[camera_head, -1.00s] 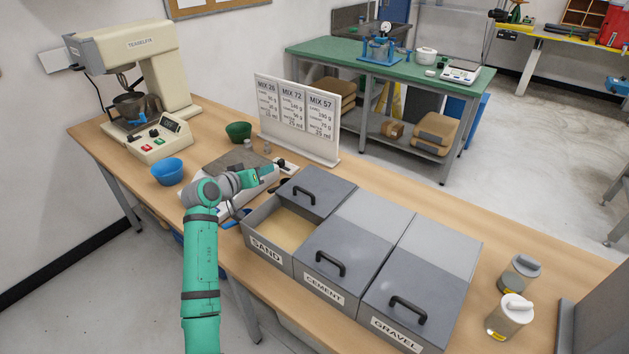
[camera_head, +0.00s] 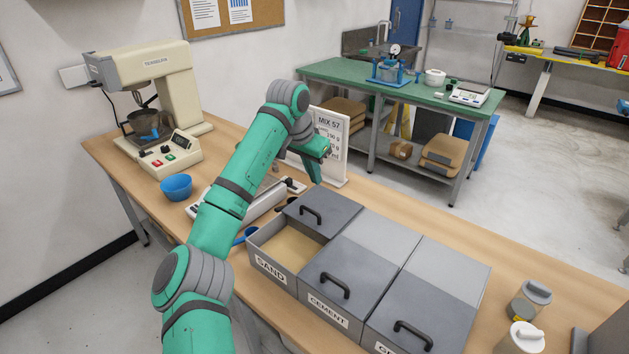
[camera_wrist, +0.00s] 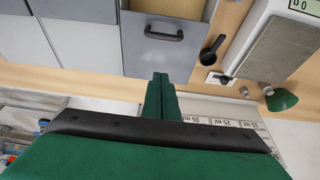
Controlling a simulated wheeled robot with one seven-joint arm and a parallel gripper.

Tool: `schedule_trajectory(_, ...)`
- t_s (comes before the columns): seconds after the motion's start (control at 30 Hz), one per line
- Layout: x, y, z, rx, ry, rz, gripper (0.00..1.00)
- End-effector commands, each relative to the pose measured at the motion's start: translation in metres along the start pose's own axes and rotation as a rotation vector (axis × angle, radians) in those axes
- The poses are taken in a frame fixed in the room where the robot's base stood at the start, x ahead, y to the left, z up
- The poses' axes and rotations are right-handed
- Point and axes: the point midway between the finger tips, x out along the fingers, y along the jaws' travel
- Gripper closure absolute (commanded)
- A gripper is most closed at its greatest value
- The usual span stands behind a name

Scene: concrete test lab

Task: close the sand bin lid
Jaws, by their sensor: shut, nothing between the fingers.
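The sand bin (camera_head: 268,268) is the left one of three grey bins on the wooden bench. Its front part is open and shows sand (camera_head: 290,248). Its grey lid (camera_head: 335,212) covers the back part, with a black handle (camera_head: 311,214) on it. In the wrist view the lid (camera_wrist: 145,57) and its handle (camera_wrist: 163,33) lie beyond my fingertips. My gripper (camera_head: 317,176) is above the bench behind the lid, near the mix sign, apart from the handle. In the wrist view my gripper (camera_wrist: 160,78) has its fingers together and holds nothing.
The cement bin (camera_head: 345,280) and gravel bin (camera_head: 425,310) adjoin on the right, both covered. The mix sign (camera_head: 333,140) stands close behind my gripper. A scale (camera_wrist: 285,45) and black scoop (camera_wrist: 212,50) lie beside the sand bin. A blue bowl (camera_head: 176,187) is further left.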

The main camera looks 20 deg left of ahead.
Motion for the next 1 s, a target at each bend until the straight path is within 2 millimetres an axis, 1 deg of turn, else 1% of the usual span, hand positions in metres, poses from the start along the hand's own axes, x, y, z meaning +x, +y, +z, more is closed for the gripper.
schedule_trajectory(0.03,0.009,0.000,0.001,-0.001,-0.002,0.002,1.00)
schedule_trajectory(0.1,0.022,0.000,0.001,-0.001,-0.002,0.001,1.00)
schedule_trajectory(0.47,0.084,0.000,0.001,-0.001,-0.001,0.002,1.00)
schedule_trajectory(0.5,0.080,-0.002,0.007,-0.001,0.002,-0.001,1.00)
schedule_trajectory(0.7,0.076,-0.001,0.028,0.000,0.003,-0.001,1.00)
schedule_trajectory(0.83,0.075,0.000,0.036,0.000,0.003,0.001,1.00)
schedule_trajectory(1.0,0.074,0.001,0.039,0.000,0.003,0.001,1.00)
